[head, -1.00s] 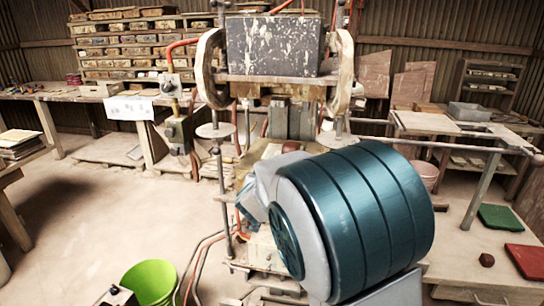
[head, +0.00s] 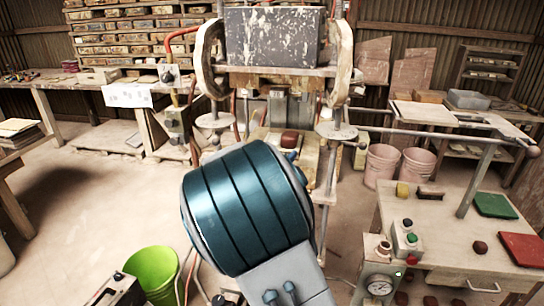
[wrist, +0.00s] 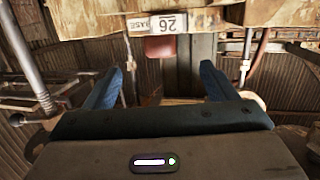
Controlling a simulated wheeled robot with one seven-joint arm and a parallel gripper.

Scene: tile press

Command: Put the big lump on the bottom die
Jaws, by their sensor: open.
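The big lump (head: 289,139), reddish brown, rests on the pale bottom die (head: 262,142) low in the press, under the raised upper block. In the wrist view, which looks upside down, the lump (wrist: 160,47) shows ahead of the fingers, against the block with an inverted "26 BASE" label. My gripper (wrist: 168,77) is open, its two blue fingers wide apart, with nothing between them. It stands back from the lump, apart from it. In the head view my teal arm link hides most of the gripper and the lower front of the press.
A smaller brown lump (head: 479,247) lies on the right bench beside a red tile (head: 522,248) and a green tile (head: 495,205). A control box with a gauge (head: 378,285) stands near my arm.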

